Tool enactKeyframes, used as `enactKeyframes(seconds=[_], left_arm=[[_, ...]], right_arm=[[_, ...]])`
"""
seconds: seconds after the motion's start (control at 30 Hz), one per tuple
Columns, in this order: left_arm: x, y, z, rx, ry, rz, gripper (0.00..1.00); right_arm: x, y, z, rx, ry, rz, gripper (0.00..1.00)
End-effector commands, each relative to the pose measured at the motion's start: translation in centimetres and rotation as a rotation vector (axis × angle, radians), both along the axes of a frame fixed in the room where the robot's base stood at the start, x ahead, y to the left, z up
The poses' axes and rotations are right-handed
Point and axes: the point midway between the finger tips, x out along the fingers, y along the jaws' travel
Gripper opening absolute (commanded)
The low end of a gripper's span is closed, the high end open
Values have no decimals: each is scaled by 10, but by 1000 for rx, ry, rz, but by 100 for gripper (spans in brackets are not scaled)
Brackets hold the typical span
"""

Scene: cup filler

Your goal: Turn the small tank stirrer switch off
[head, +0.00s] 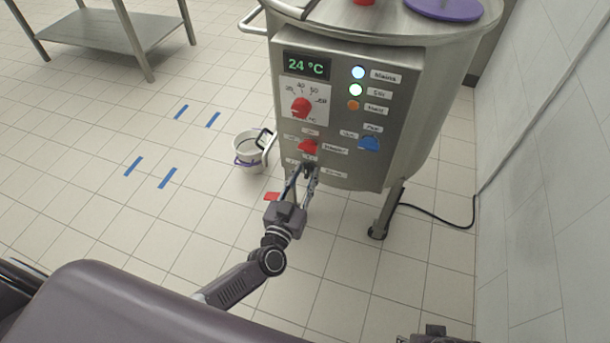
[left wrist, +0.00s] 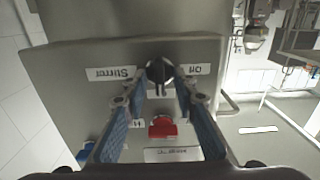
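The steel tank's control panel (head: 345,110) faces me. The small black stirrer switch (left wrist: 159,70) shows in the left wrist view, between an "Off" label and a "Stirrer" label, both upside down there. My left gripper (head: 308,168) is at this switch, low on the panel, and hides most of it in the head view. In the left wrist view its fingertips (left wrist: 162,78) close in on both sides of the switch and appear to touch it. The Stir lamp (head: 355,90) is lit. Part of my right gripper (head: 440,335) shows at the bottom edge; its fingers are unclear.
A red heater switch (head: 308,146) sits just above the stirrer switch, and a blue switch (head: 369,143) to its right. A red temperature dial (head: 301,106) is higher up. A bucket (head: 247,152) stands on the floor left of the tank. A wall (head: 550,170) is on the right.

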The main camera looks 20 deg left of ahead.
Motion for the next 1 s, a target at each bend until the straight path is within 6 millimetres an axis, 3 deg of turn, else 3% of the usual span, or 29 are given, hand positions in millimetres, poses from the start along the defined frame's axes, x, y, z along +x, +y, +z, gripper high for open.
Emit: enactKeyframes(seconds=[0.07,0.3,0.7,1.0], left_arm=[[0,0,0,0,0,0,26],[0,0,0,0,0,0,0],[-1,0,0,-26,1,0,0],[0,0,0,-193,8,0,0]], right_arm=[[0,0,0,0,0,0,40],[0,0,0,0,0,0,40],[0,0,0,0,-1,0,40],[-3,0,-6,-1,9,0,40]])
